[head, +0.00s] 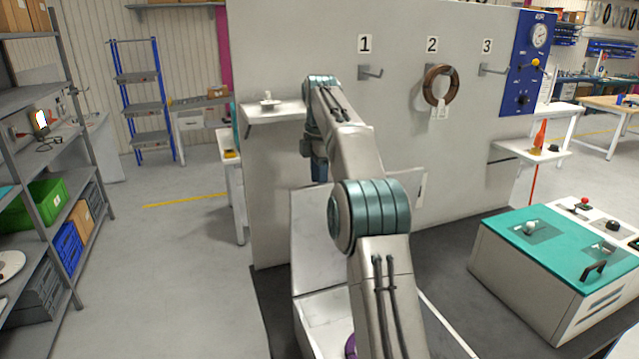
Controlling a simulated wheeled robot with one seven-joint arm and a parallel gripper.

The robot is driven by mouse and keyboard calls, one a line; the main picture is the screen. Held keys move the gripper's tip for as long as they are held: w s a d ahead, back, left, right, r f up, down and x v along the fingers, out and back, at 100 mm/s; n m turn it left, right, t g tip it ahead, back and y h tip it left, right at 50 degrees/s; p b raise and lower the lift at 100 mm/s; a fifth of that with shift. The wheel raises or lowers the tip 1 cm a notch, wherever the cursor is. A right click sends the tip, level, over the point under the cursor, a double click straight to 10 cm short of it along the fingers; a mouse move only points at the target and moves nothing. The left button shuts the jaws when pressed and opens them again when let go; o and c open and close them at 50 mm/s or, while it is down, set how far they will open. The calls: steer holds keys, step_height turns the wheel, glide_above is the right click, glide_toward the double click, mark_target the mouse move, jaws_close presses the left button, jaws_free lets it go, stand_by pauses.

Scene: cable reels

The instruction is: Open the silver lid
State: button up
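The pale silver lid (318,245) stands steeply raised at the back of a white box (318,318), just left of my arm. The box is open at the top, and part of a purple round thing (350,346) shows inside. My arm hides the right side of the lid and box. My gripper (319,172) points down above the lid's upper edge, near the wall panel. Its fingers are small and partly hidden, so I cannot tell if they are open or touching the lid.
A wall panel (290,200) carries numbered hooks; a brown ring (439,86) with a tag hangs on hook 2. A small shelf (272,112) juts out left of my arm. A teal-topped cabinet (540,250) stands right. The floor at left (180,270) is clear.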

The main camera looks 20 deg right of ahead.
steer(key=shift+r, duration=0.9)
steer(key=s+d+r, duration=0.7)
steer(key=d, duration=0.2)
steer(key=shift+d, duration=0.15)
